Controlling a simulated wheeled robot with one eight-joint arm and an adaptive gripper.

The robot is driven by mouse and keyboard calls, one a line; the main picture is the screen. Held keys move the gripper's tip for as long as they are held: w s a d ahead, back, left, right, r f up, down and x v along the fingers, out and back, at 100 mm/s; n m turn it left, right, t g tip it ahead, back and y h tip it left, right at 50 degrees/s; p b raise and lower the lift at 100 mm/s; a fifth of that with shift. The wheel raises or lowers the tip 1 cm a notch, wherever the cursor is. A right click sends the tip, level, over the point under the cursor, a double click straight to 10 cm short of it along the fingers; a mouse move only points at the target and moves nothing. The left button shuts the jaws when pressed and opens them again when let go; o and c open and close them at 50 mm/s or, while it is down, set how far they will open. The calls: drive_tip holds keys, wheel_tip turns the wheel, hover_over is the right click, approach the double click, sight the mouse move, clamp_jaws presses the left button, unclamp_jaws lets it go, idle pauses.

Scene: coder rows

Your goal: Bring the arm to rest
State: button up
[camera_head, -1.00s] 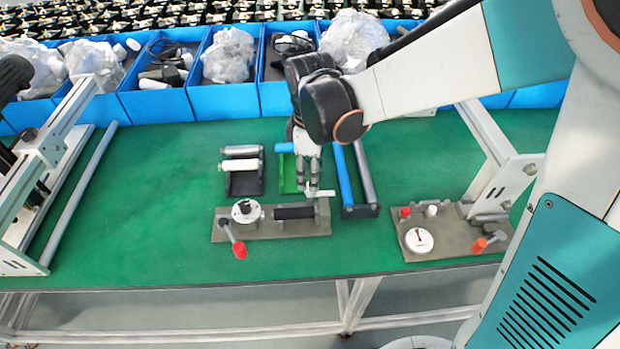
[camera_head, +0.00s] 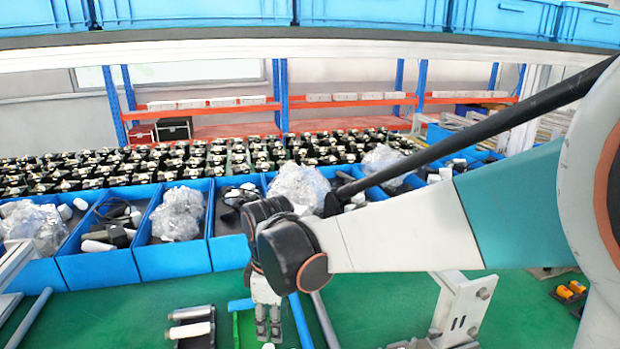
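My arm reaches in from the right edge, its white and teal link (camera_head: 430,225) running left to a dark wrist joint. My gripper (camera_head: 269,338) hangs down from that wrist at the bottom of the view, over the green table (camera_head: 130,310). Its two fingers point down side by side. The fingertips are close to the lower picture edge, so I cannot tell how far apart they are. I see nothing held between them.
A row of blue bins (camera_head: 185,257) with wrapped bags stands behind the gripper. Blue and grey bars (camera_head: 300,320) lie just right of it, and a holder with light rollers (camera_head: 190,325) to its left. A white metal bracket (camera_head: 458,308) stands at the right.

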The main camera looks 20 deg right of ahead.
drive_tip(key=s+d+r+m+t, duration=0.6)
drive_tip(key=s+d+r+m, duration=0.1)
drive_tip(key=s+d+m, duration=0.5)
drive_tip(key=shift+s+d+m+t, duration=0.3)
drive_tip(key=shift+d+m, duration=0.1)
drive_tip(key=shift+m, duration=0.3)
